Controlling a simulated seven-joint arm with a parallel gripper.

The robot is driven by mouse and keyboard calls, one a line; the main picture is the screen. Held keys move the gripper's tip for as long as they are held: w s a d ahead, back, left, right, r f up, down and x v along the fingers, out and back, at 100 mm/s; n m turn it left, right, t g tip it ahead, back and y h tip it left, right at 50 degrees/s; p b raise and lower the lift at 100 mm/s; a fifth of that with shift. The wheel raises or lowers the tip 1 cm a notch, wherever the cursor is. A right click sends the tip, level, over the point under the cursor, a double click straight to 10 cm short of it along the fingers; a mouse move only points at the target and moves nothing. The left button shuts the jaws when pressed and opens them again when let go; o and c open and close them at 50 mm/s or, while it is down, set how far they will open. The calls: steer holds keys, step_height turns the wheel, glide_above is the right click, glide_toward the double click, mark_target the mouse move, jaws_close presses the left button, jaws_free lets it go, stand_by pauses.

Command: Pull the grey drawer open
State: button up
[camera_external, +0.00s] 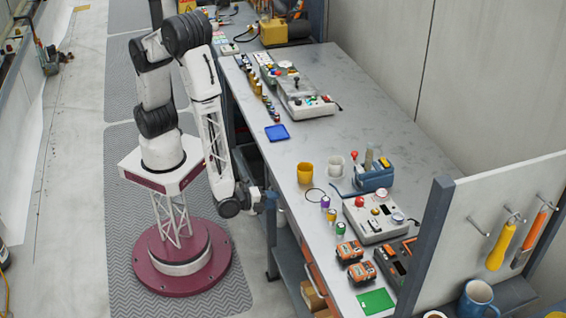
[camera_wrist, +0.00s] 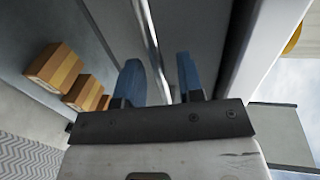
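In the wrist view a grey drawer front (camera_wrist: 196,25) fills the upper middle, with a thin, shiny bar handle (camera_wrist: 146,25) running along it. My gripper (camera_wrist: 158,68) has its two blue fingers apart, one on each side of the handle's line. I cannot tell whether either finger touches the bar. In the external view my gripper (camera_external: 264,198) is low at the left side of the workbench, just below its top. The grey drawer front is not clearly made out there, as my arm and the bench edge cover that area.
The workbench (camera_external: 345,85) holds control boxes, cups and tools, with bare metal in its middle. Cardboard boxes (camera_wrist: 55,68) sit on a lower level at the left of the wrist view. A bench leg (camera_external: 271,235) stands near my gripper.

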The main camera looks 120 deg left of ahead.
steer(key=shift+w+a+f, duration=0.1)
steer(key=shift+w+a, duration=0.2)
jaws_close()
